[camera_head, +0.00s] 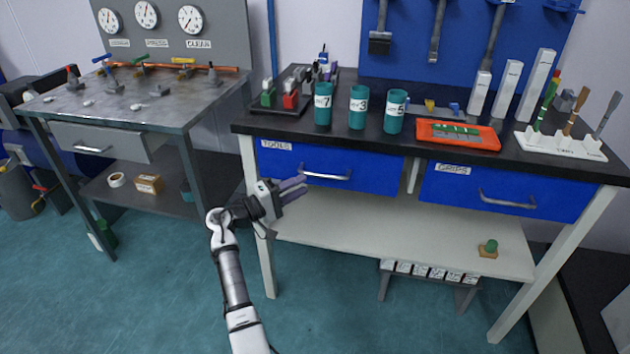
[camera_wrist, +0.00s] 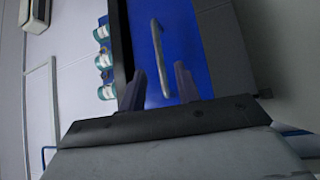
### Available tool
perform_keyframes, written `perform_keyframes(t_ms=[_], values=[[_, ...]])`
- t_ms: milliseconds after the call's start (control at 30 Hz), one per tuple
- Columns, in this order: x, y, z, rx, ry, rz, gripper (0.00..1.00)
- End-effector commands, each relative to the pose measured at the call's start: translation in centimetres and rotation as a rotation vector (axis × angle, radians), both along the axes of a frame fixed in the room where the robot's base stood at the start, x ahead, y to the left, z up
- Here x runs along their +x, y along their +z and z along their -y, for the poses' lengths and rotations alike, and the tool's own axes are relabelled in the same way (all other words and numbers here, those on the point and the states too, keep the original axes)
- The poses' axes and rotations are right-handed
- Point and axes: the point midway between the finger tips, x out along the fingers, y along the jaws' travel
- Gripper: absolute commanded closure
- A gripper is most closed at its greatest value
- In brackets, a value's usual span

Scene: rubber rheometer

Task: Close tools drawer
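The tools drawer (camera_head: 375,174) is a blue front labelled "TOOLS" under the left part of the black worktop, with a silver bar handle (camera_head: 328,176). No drawer interior shows; I cannot tell whether a small gap remains. My gripper (camera_head: 303,186) is in front of the drawer's left half, just below and left of the handle, with its fingers pointing towards it. In the wrist view, the two dark fingers (camera_wrist: 160,84) are apart with nothing between them. The handle (camera_wrist: 161,58) shows beyond the fingertips against the blue front (camera_wrist: 188,45). Contact cannot be told.
A second blue drawer (camera_head: 520,199) with a handle is at right. The worktop (camera_head: 340,135) holds teal cups (camera_head: 358,107), an orange tray (camera_head: 458,135) and a white brush rack (camera_head: 560,143). A lower shelf (camera_head: 400,242) lies beneath. A metal table (camera_head: 130,105) stands left.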

Motion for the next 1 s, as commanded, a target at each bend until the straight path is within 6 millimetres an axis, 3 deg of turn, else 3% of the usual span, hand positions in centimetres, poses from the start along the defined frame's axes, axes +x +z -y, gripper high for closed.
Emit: perform_keyframes(t_ms=[100,300,867,1000], values=[[-1.1,-0.4,-2.3,-0.001,0.003,0.000,0.67],[-2.2,-0.6,-4.5,0.000,0.002,0.001,0.67],[-2.5,-0.7,-5.0,0.000,0.000,0.001,0.67],[-1.5,1.2,-7.3,0.059,0.130,0.043,0.67]])
